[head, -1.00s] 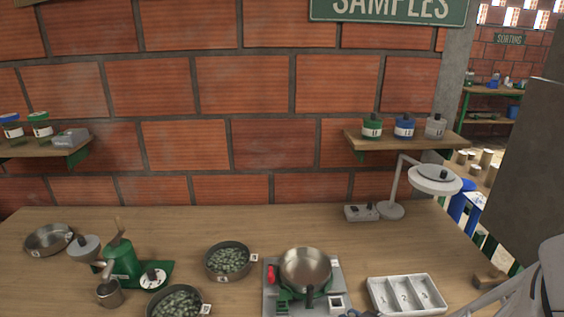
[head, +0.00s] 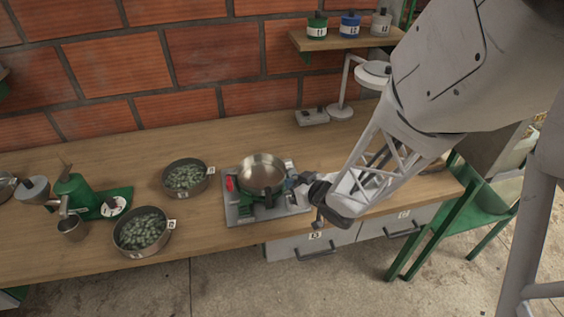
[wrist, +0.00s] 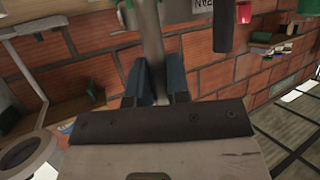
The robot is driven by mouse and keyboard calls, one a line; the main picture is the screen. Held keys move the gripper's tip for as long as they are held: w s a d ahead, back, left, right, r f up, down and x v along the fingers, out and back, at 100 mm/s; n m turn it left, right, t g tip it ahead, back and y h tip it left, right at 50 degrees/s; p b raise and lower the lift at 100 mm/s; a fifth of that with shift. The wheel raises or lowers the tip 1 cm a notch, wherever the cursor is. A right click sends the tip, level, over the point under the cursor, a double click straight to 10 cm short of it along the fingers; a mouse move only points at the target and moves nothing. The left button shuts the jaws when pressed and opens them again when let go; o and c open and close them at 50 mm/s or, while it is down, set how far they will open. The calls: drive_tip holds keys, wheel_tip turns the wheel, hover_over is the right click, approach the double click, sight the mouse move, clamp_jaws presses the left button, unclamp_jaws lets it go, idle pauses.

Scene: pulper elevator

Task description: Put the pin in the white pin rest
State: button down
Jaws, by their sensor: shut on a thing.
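My gripper (head: 299,183) is low over the right side of the grey plate of the pan stand, to the right of the pan. In the wrist view its blue-padded fingers (wrist: 154,84) are closed around a narrow grey piece, the pin (wrist: 152,38). The pin is mostly hidden by the gripper in the head view. The white pin rest cannot be made out now; the gripper and wrist cover the plate's right edge.
Two bowls of green beans (head: 186,176) and a green pulper (head: 82,192) stand left. A lamp (head: 341,110) stands behind. The bench front between them is clear.

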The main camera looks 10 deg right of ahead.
drive_tip(key=shift+f, duration=1.75)
drive_tip(key=shift+f, duration=0.15)
drive_tip(key=c, duration=1.1)
unclamp_jaws()
drive_tip(key=shift+v, duration=0.8)
drive_tip(key=v, duration=1)
drive_tip(key=shift+s, duration=0.2)
drive_tip(key=shift+d, duration=0.15)
drive_tip(key=shift+r, duration=0.25)
